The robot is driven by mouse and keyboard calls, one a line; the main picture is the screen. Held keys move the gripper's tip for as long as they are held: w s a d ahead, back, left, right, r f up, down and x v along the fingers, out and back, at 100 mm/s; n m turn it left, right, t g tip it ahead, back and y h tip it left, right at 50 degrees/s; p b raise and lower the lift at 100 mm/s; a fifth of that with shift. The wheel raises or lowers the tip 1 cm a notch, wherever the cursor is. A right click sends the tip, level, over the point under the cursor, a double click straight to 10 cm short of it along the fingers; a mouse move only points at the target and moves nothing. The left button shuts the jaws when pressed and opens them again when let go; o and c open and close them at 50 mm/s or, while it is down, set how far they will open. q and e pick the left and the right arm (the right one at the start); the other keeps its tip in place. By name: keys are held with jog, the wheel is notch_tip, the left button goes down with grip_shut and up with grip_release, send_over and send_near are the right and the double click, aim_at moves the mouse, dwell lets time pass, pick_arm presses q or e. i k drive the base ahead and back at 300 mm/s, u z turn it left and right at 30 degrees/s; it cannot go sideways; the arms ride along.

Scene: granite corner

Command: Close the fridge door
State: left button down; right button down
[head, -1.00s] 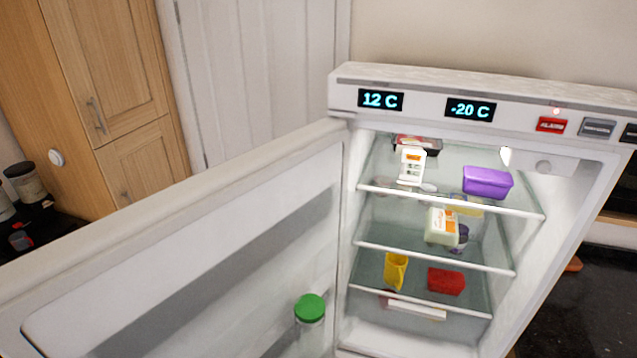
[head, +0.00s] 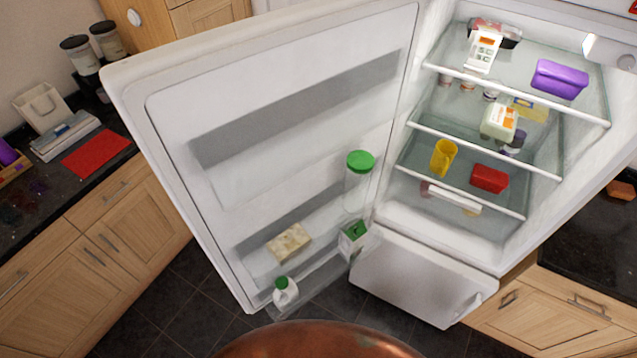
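The fridge door (head: 270,72) stands wide open, swung out to the left of the fridge. Its inner side faces me. A jar with a green lid (head: 360,162), a small green carton (head: 352,238), a pale block (head: 289,243) and a white bottle (head: 285,292) sit in its lower shelves. The fridge interior (head: 440,215) is lit and open on the right, with a purple box (head: 559,79), a yellow cup (head: 443,156) and a red block (head: 489,178) on glass shelves. Neither of my grippers is in view.
A dark counter (head: 30,215) with a red mat (head: 96,155), books and jars lies left of the door. Another dark counter (head: 585,240) stands right of the fridge. Dark tiled floor (head: 190,305) is clear below the door. A brown rounded surface (head: 318,342) shows at the bottom edge.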

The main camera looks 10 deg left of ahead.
aim_at(249, 127)
jog(key=k, duration=0.65)
jog(key=u, duration=2.1)
jog(key=i, duration=2.6)
jog(key=z, duration=3.8)
jog(key=i, duration=0.5)
jog(key=z, duration=0.05)
